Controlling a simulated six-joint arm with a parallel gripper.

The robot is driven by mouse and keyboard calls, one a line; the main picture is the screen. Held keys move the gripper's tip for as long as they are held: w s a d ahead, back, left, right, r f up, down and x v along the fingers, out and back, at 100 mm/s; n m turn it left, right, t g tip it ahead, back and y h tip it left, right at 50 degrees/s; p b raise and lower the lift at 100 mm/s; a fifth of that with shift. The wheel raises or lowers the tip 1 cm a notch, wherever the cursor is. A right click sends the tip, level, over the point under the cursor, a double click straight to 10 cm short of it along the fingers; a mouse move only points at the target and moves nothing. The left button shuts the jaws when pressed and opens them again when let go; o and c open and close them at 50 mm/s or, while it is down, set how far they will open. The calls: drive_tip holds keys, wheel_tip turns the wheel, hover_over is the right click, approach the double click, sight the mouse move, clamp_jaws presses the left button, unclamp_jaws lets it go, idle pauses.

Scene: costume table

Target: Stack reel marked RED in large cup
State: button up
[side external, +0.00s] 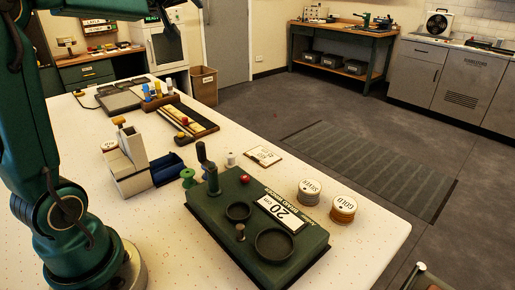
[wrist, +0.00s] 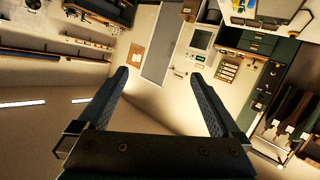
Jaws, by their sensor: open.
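The large cup (side external: 273,244) is the bigger round dark recess on top of the green machine, and it looks empty. Two label-topped reels stand right of the machine: one reads SILVER (side external: 311,190), the other GOLD (side external: 343,207). Another pale label-topped reel (side external: 109,146) is partly hidden behind the beige block stand; its lettering is too small to read. I cannot tell for sure which reel is marked RED. My gripper (wrist: 158,73) is open and empty in the wrist view, pointing at the room, away from the table.
The green machine (side external: 205,222) also has a smaller cup (side external: 238,211), an upright handle and a red knob (side external: 245,179). A green spool (side external: 188,178), white spool (side external: 231,159), blue bin (side external: 168,170) and beige block stand (side external: 128,168) are nearby. The table (side external: 375,240) is clear at right.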

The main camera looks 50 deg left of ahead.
drive_tip(key=s+a+f+n+g, duration=0.4)
drive_tip(key=s+a+f+g, duration=0.2)
drive_tip(key=a+f, duration=0.35)
drive_tip(key=n+g+h, duration=0.6)
drive_tip(key=h, duration=0.1)
approach(109, 144)
drive_tip(key=x, duration=0.5)
drive_tip(key=shift+s+a+f, duration=0.1)
drive_tip(key=shift+f, duration=0.2)
drive_tip(key=x, duration=0.3)
drive_tip(key=shift+a+f, duration=0.35)
drive_tip(key=shift+f, duration=0.3)
clamp_jaws()
